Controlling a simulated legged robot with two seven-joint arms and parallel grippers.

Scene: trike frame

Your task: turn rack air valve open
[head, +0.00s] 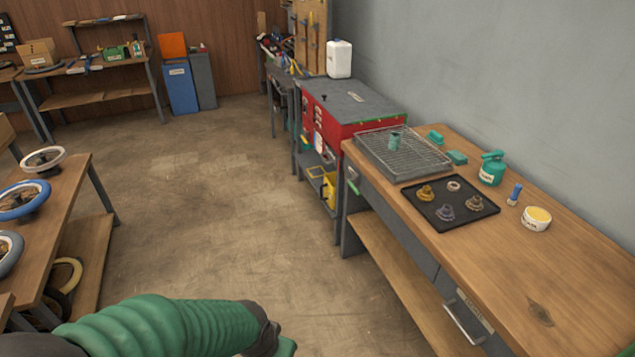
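I cannot make out a rack or an air valve in this head view. My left arm comes in from the lower left as a green ribbed sleeve with a dark cuff. It runs to the bottom edge, where a small green part is cut off, and its gripper fingers do not show.
A wooden workbench (570,262) on the right holds a wire-topped tray (400,160), a black parts tray (472,222) and a green canister (492,168). A red cabinet (350,115) stands behind. Wheels lie on the left table (72,178). The middle floor (220,215) is clear.

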